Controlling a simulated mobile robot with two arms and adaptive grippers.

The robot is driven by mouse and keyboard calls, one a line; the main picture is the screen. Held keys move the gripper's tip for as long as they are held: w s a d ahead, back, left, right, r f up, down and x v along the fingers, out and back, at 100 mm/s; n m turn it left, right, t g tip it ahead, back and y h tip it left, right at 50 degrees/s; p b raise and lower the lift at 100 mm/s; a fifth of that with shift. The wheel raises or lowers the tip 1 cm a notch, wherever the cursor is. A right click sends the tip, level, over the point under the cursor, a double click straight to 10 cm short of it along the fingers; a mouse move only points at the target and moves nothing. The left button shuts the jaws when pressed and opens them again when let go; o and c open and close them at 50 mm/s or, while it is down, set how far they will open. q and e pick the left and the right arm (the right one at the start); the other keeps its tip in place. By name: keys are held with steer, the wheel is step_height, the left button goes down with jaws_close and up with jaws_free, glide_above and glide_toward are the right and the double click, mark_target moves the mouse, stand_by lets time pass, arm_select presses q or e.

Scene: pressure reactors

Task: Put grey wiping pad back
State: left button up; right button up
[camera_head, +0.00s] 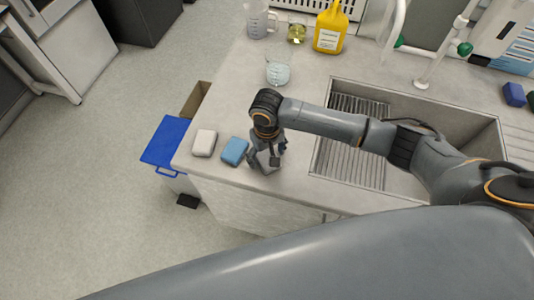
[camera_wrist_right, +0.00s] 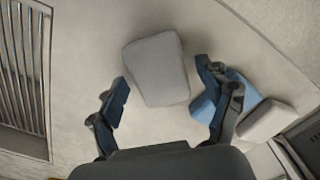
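The grey wiping pad (camera_wrist_right: 155,68) lies on the countertop in the right wrist view, ahead of and between the spread fingers of my right gripper (camera_wrist_right: 163,84). The fingers show clear gaps to the pad on both sides. In the head view my right gripper (camera_head: 268,155) points down over the counter's front edge area and largely hides the grey pad. A blue pad (camera_head: 235,151) lies just left of the gripper; in the wrist view it is partly behind the right finger. A whitish pad (camera_head: 204,143) lies further left. My left gripper is not in view.
A sink with a drain rack (camera_head: 355,150) lies right of the gripper. A beaker (camera_head: 278,73), a yellow bottle (camera_head: 331,28) and a jug (camera_head: 257,20) stand at the back. A bin with a blue lid (camera_head: 164,143) stands beside the counter's left end.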

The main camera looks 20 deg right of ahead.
mark_target(267, 157)
step_height(267, 157, up, 12)
steer(key=b, duration=0.1)
steer(key=shift+r, duration=0.15)
stand_by(0.4)
stand_by(0.4)
